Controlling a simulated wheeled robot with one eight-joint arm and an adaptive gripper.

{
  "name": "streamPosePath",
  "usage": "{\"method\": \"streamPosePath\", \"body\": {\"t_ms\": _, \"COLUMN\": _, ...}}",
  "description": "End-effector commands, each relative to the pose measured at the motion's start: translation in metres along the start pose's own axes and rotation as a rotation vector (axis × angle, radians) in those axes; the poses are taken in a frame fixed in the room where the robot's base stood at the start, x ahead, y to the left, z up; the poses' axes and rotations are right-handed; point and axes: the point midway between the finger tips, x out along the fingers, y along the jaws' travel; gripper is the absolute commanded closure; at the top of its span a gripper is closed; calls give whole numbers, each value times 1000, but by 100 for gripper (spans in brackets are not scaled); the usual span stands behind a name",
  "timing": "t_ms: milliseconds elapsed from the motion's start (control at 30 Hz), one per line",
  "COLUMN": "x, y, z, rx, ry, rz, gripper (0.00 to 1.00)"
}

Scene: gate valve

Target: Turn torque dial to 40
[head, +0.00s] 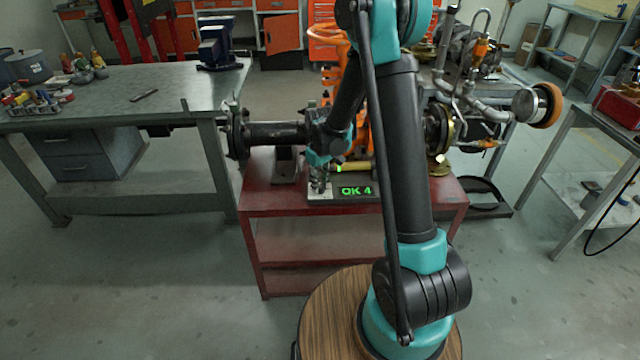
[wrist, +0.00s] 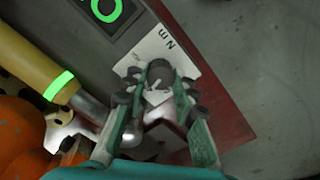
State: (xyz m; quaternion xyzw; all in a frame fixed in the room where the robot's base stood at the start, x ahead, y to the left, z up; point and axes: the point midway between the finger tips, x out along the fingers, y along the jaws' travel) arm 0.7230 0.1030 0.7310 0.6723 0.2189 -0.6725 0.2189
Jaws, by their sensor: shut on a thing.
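The torque dial is a small dark grey knob (wrist: 160,71) on a white plate marked "N m" (wrist: 160,47) in the wrist view. My gripper (wrist: 157,92) has its teal fingers on both sides of the knob and is shut on it. A pale pointer-like mark shows just below the knob; I cannot read the dial's setting. In the head view my gripper (head: 319,184) reaches down to the left end of the tester box, hiding the dial.
A yellow handle with a green glowing ring (wrist: 57,86) lies close left of my gripper in the wrist view. The red bench (head: 300,205) carries a pipe and orange valve parts behind the box.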

Motion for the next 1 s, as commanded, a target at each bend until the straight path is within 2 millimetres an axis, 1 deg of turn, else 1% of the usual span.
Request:
{"method": "streamPosePath", "body": {"t_ms": 100, "x": 0, "y": 0, "z": 0, "rx": -60, "ry": 0, "rz": 0, "gripper": 100}}
{"method": "streamPosePath", "body": {"t_ms": 300, "x": 0, "y": 0, "z": 0, "rx": -126, "ry": 0, "rz": 0, "gripper": 100}}
{"method": "streamPosePath", "body": {"t_ms": 833, "x": 0, "y": 0, "z": 0, "rx": -150, "ry": 1, "rz": 0, "gripper": 100}}
{"method": "streamPosePath", "body": {"t_ms": 867, "x": 0, "y": 0, "z": 0, "rx": -150, "ry": 1, "rz": 0, "gripper": 71}}
{"method": "streamPosePath", "body": {"t_ms": 1000, "x": 0, "y": 0, "z": 0, "rx": -150, "ry": 0, "rz": 0, "gripper": 54}}
